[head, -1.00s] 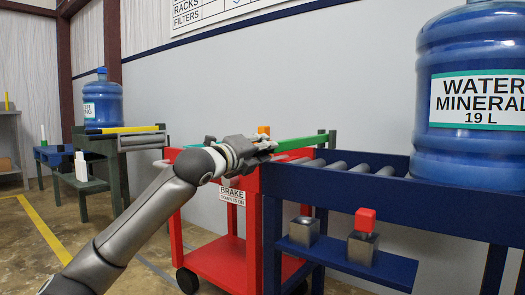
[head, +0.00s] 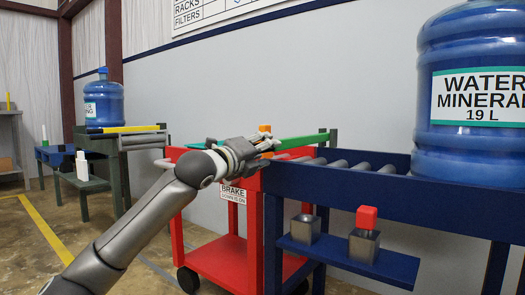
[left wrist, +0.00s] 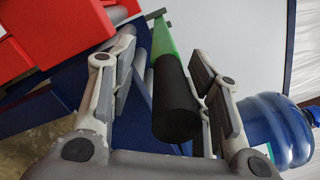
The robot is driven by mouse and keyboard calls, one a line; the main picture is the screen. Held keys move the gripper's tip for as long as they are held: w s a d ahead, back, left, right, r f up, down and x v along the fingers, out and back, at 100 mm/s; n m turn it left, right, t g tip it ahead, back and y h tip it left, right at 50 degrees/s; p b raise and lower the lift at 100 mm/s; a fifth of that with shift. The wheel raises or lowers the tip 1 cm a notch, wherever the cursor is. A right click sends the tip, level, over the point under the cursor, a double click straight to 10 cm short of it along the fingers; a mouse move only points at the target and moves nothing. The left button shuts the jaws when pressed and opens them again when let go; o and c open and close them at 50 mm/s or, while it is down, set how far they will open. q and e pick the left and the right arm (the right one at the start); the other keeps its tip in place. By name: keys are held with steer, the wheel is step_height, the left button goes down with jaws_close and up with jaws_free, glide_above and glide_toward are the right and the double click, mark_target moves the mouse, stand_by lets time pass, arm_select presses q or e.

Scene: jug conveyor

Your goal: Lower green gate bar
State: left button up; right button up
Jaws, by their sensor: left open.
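The green gate bar (head: 302,141) runs above the near end of the blue roller conveyor, past my left gripper toward a dark green post (head: 332,140). In the left wrist view the green bar (left wrist: 163,42) ends in a thick black grip (left wrist: 174,104). My left gripper (head: 270,146) is at this end of the bar. In the left wrist view its spread fingers (left wrist: 165,70) stand on either side of the bar and grip, with a gap showing on the right. Whether either finger touches the bar is unclear. My right gripper is not in view.
A large blue water jug (head: 468,90) stands on the blue conveyor (head: 330,185) at right. A red cart (head: 222,258) stands beside the conveyor. A red-topped metal block (head: 365,235) sits on the lower shelf. Another jug (head: 104,102) stands at the far left.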

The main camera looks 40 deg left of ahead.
arm_select(q)
steer(key=shift+s, duration=0.1)
steer(key=shift+s+d, duration=0.15)
steer(key=shift+s, duration=1.35)
steer(key=shift+s+d, duration=0.1)
steer(key=shift+s, duration=1.4)
steer(key=s, duration=0.3)
steer(key=s+d, duration=0.1)
steer(key=s, duration=0.1)
steer(key=shift+s+f, duration=0.35)
